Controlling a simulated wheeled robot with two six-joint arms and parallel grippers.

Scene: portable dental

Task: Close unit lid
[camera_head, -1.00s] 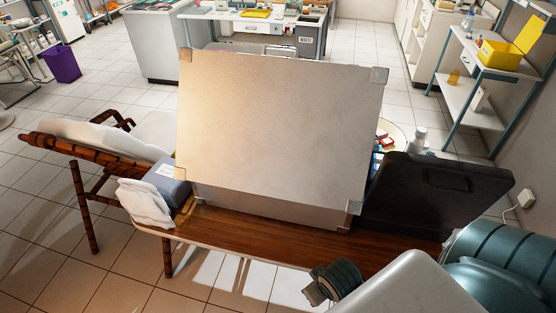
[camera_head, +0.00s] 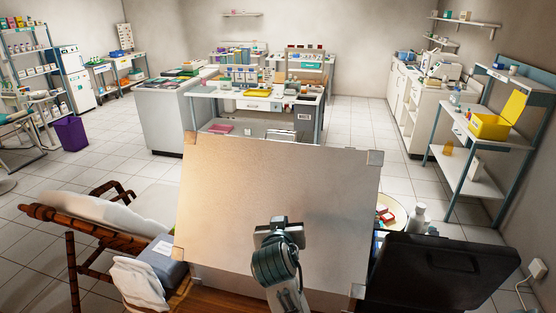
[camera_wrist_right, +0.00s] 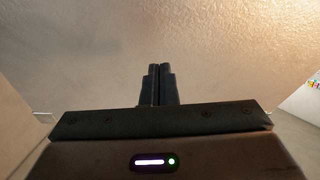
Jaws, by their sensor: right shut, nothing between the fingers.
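The unit lid (camera_head: 270,190) is a large beige panel with metal corner caps, standing raised and tilted in the middle of the head view. The unit body (camera_head: 225,284) shows only in part below it. My right gripper (camera_head: 279,226) is in front of the lid's lower middle in the head view. In the right wrist view its fingers (camera_wrist_right: 159,70) are together, empty, and point at the beige surface (camera_wrist_right: 220,50). Whether they touch it, I cannot tell. My left gripper is not in view.
A black open case (camera_head: 430,272) stands right of the unit. A blue-grey box (camera_head: 168,258) and a white cloth (camera_head: 138,283) lie to its left. A white bottle (camera_head: 417,218) stands behind the case. Tiled floor lies behind, before a white desk (camera_head: 205,108).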

